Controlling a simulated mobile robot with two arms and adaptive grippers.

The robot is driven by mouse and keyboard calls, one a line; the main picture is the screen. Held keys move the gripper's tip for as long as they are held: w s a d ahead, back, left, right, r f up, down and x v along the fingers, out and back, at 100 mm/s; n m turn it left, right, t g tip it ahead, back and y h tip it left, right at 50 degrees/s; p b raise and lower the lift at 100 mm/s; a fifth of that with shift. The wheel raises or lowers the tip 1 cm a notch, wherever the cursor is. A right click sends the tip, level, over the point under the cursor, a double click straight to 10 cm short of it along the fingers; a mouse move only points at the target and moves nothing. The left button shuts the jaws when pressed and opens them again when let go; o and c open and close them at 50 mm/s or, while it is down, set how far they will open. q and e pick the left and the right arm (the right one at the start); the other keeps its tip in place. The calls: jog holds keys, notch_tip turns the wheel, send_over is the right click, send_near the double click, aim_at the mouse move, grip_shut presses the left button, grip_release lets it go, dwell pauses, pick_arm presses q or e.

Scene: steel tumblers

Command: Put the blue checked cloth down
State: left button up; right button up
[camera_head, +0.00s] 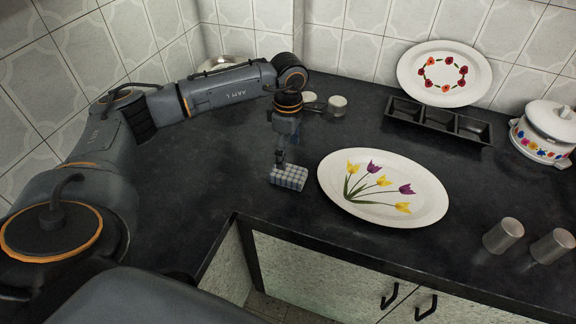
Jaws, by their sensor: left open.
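The blue checked cloth (289,178) is a small folded bundle in pale blue and white squares. It lies on the dark countertop (225,170), left of the oval tulip platter. My left gripper (280,161) points down right at the cloth's upper left edge and is open. Its fingers are small and dark in this view, and I cannot tell whether they touch the cloth. My right gripper is not in view.
The tulip platter (383,215) lies close to the cloth's right. Two steel tumblers (503,235) (552,246) stand at the right near the front edge. A black divided tray (438,121), a poppy platter (444,58) and a lidded pot (545,140) are behind. The counter left of the cloth is clear.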

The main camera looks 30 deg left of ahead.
pick_arm(q)
notch_tip(320, 180, up, 4)
jog(key=shift+f, duration=0.1)
dwell(0.6)
